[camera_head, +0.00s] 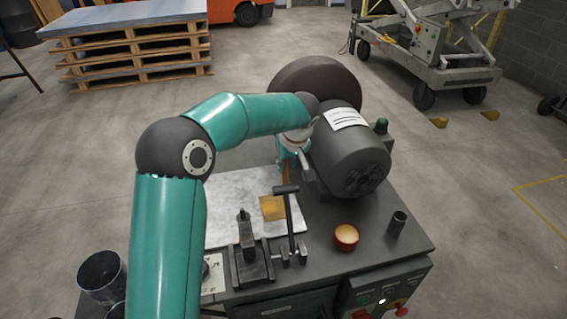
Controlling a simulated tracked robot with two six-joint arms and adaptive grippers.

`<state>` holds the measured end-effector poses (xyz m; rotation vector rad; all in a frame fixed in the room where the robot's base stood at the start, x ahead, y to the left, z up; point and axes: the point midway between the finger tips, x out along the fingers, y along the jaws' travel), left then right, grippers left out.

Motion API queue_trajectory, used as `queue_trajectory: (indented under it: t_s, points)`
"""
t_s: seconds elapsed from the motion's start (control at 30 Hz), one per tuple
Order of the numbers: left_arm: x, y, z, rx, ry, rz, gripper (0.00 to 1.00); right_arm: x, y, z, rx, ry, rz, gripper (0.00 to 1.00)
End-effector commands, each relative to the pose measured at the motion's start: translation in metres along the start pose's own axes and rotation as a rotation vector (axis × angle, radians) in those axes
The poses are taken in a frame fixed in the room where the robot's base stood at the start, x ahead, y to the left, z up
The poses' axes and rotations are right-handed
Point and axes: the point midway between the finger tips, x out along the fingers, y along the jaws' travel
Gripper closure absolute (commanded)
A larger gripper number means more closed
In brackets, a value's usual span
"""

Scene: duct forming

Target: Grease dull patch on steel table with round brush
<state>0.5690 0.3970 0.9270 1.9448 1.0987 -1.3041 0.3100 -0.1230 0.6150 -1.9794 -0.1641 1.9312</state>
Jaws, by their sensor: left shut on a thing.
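My left arm reaches over the machine bench, and my left gripper (292,153) is beside the motor, above the far edge of the pale steel plate (228,188). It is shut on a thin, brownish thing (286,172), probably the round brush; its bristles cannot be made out. The plate is light grey and mottled, and no separate dull patch stands out clearly. A yellow-brown square (271,208) lies on its right part. A small round pot (346,236) with orange-tan contents stands at the bench's front right. My right gripper is not in view.
A grey motor (352,160) and a large dark disc (312,80) stand close to my gripper. A clamp with an upright lever (290,225) and a dark vise-like block (248,255) stand in front of the plate. A dark cup (397,222) stands at right.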

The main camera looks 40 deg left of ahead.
Motion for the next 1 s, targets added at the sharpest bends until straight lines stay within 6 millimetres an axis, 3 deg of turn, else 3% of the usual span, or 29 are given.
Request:
queue_trajectory:
  t_s: [0.13,0.7,1.0]
  points:
    - [-0.021,0.001,-0.008,-0.004,0.003,0.003,1.0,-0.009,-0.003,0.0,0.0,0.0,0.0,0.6]
    - [-0.066,-0.001,-0.027,-0.004,0.0,-0.001,1.0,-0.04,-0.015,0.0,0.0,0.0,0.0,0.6]
    - [-0.074,-0.004,-0.031,-0.008,-0.001,-0.004,1.0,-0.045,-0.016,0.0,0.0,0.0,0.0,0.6]
